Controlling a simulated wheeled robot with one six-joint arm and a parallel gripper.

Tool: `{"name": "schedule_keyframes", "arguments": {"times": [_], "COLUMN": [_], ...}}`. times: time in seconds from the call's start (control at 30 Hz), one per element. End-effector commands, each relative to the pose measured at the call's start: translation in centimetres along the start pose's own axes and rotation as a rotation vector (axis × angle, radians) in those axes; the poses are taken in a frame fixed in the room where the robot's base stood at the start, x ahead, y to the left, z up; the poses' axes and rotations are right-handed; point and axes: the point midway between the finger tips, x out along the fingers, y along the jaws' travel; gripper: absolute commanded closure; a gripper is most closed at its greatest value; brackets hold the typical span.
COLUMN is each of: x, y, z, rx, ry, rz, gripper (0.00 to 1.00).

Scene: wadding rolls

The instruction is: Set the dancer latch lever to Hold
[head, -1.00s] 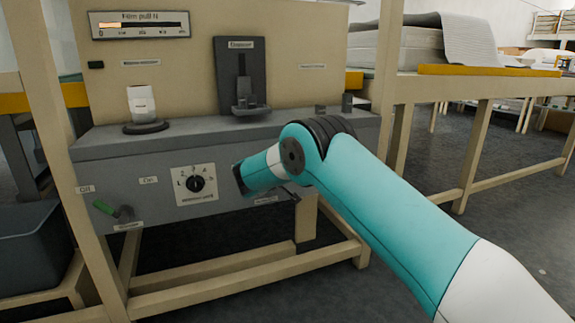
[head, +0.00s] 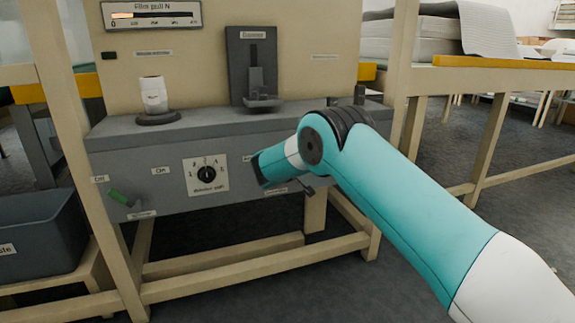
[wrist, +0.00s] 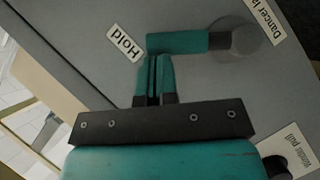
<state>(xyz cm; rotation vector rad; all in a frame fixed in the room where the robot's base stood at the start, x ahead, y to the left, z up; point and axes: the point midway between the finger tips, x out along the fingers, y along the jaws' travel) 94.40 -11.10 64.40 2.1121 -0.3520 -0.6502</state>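The dancer latch lever (wrist: 180,43) has a teal handle on a round grey hub in the wrist view. It lies across the picture, its free end toward the Hold label (wrist: 125,43). The Dancer label (wrist: 275,20), partly cut off, is beside the hub. My gripper (wrist: 153,60) has its two fingers together with nothing visible held between them. Its tips are right beside the handle's free end; I cannot tell whether they touch.
On the grey panel are a dial (head: 207,174) and a green-handled switch (head: 119,198) at left. A white cup-like object (head: 154,95) stands on the ledge. A Winder pull label (wrist: 294,150) is at the wrist view's lower right. Frame posts flank the panel.

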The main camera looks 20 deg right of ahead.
Motion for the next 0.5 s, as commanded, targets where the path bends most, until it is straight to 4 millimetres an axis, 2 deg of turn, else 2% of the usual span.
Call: {"name": "schedule_keyframes", "arguments": {"times": [0.07,0.27,0.3,0.5], "x": [-0.2,-2.1,-2.7,-7.4], "y": [0.2,1.2,1.4,1.4], "z": [-0.1,-2.2,-2.7,-2.5], "rx": [-0.001,0.003,0.003,0.000], "ry": [-0.006,-0.007,-0.007,-0.008], "rz": [0.001,0.004,0.005,0.003], "gripper": [1.00,1.00,1.00,1.00]}}
